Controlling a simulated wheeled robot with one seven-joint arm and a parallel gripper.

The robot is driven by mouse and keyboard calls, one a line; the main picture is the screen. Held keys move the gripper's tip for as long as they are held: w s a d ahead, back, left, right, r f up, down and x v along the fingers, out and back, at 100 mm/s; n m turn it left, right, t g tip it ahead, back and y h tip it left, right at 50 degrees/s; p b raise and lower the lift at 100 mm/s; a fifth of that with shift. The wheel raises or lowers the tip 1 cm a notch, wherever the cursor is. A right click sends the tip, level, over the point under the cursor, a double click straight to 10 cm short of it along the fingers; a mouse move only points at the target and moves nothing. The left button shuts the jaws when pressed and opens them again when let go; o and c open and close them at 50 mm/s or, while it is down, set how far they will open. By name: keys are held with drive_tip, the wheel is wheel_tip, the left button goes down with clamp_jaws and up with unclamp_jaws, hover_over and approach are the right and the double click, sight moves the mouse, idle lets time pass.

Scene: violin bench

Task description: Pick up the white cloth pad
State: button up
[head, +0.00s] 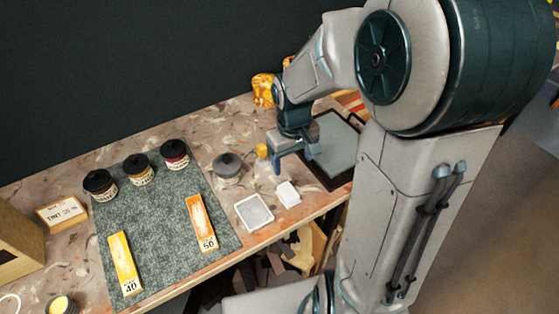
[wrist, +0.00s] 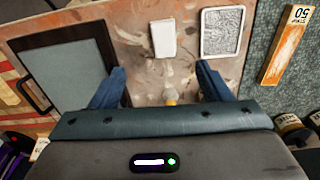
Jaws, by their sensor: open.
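The white cloth pad (head: 288,193) lies flat on the bench near its front edge, just right of a shallow square tray. In the wrist view the pad (wrist: 163,40) is upright in the picture, beyond my fingertips and roughly centred between them. My gripper (head: 292,160) is open and empty, above the bench and behind the pad. In the wrist view both blue fingers of my gripper (wrist: 160,72) are spread wide, and neither touches the pad. Nothing covers the pad.
The square tray (head: 254,211) sits close beside the pad. A grey-lidded jar (head: 228,167) and a small yellow-orange item (head: 262,151) stand behind. A dark-framed panel (head: 333,148) lies right. A green mat (head: 165,225) holds several jars and two orange-yellow blocks.

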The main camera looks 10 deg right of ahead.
sight(288, 191)
drive_tip(key=shift+n, duration=0.3)
drive_tip(key=f, duration=0.5)
drive_tip(key=w+f, duration=0.1)
drive_tip(key=f, duration=0.5)
drive_tip(key=f+b, duration=0.1)
drive_tip(key=f, duration=0.4)
drive_tip(key=shift+w+a+f, duration=0.15)
drive_tip(key=shift+w+a, duration=0.05)
drive_tip(key=shift+w, duration=0.15)
drive_tip(key=c, duration=1.1)
